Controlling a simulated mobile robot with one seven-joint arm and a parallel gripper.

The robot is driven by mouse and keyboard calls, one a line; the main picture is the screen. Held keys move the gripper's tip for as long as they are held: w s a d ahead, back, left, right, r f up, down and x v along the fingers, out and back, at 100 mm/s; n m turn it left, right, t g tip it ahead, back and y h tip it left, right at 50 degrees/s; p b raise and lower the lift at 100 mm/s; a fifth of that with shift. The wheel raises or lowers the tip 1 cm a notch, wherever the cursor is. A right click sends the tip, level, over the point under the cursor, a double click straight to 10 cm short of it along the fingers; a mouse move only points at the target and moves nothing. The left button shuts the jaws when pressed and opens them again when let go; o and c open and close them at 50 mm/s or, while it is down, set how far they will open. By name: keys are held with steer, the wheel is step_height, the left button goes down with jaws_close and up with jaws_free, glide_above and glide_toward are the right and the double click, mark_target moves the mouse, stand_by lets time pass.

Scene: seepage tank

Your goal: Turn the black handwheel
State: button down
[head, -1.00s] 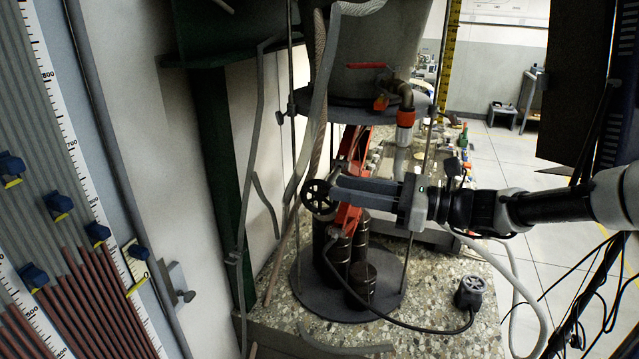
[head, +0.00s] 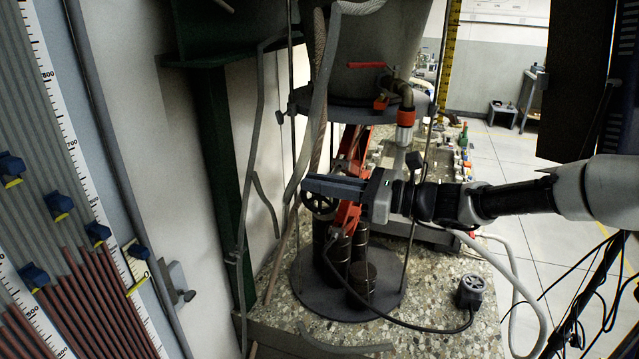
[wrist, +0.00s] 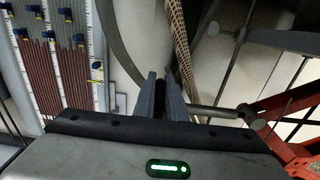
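The black handwheel (head: 319,205) is a small spoked wheel in front of the red frame, left of centre in the head view. My gripper (head: 305,184) reaches it from the right, its two long grey fingers lying across the wheel's upper part. The wheel's lower part shows below them. In the wrist view the fingers of my gripper (wrist: 160,74) point away with a narrow dark gap between them. A grey shaft runs from beside them to the red frame. The wheel is mostly hidden there, and I cannot tell whether the fingers press on it.
The red frame (head: 347,215) stands behind the wheel, above dark cylindrical weights (head: 362,280) on a round grey plate (head: 320,309). Grey hoses hang close on the left. A manometer board (head: 60,150) stands at far left. A black plug-like knob (head: 470,290) lies on the speckled slab.

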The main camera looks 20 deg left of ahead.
steer(key=shift+d+f+y+b, duration=0.1)
steer(key=shift+f+y+b, duration=0.05)
steer(key=shift+y+b, duration=0.2)
